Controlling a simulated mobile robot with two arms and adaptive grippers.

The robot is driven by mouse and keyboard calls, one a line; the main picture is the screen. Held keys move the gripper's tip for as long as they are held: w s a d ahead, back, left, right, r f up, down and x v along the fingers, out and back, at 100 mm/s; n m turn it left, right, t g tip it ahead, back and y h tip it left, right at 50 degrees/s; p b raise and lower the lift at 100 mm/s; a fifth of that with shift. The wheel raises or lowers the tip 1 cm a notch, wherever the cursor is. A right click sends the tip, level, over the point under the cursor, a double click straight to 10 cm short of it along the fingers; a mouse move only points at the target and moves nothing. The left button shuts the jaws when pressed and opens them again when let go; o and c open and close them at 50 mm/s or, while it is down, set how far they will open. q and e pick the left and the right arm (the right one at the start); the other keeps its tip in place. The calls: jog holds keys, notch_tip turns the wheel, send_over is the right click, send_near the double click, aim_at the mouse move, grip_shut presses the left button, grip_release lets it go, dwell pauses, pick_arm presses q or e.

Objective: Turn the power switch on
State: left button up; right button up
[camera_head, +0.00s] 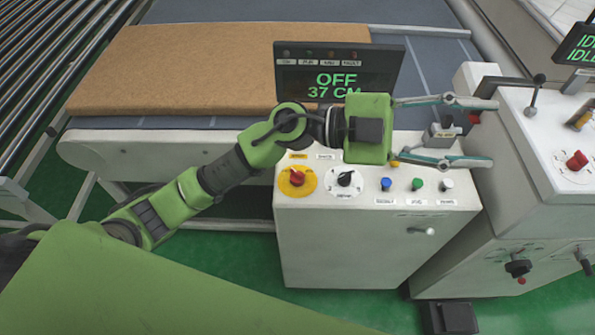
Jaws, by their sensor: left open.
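The white control box (375,255) has a row of controls on its top. A red rotary switch on a yellow plate (297,179) is at the left. A black knob on a white round plate (345,180) is beside it. The labels are too small to tell which is the power switch. The display (336,78) above reads "OFF" and "37 CM". My left gripper (487,132) is open, its fingers pointing right, to the right of and above these controls. A small grey box (441,137) shows between its fingers; I cannot tell contact. My right gripper is out of view.
Blue (386,184), green (417,184) and white (446,185) buttons sit along the control box. A brown mattress (200,65) lies on the conveyor behind. A second white machine (545,160) with a red knob (577,160) stands close at the right.

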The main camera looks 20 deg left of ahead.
pick_arm(q)
notch_tip(320, 180, down, 6)
jog(key=s+m+g+y, duration=0.1)
jog(key=m+g+y, duration=0.1)
jog(key=y, duration=0.2)
jog(key=n+t+y, duration=0.1)
jog(key=n+y, duration=0.4)
jog(key=y, duration=1.1)
send_over(297, 172)
notch_tip(297, 172, down, 13)
notch_tip(297, 172, down, 13)
jog(key=p, duration=0.4)
jog(key=shift+f+p, duration=0.15)
jog(key=shift+p, duration=0.2)
jog(key=c, duration=1.1)
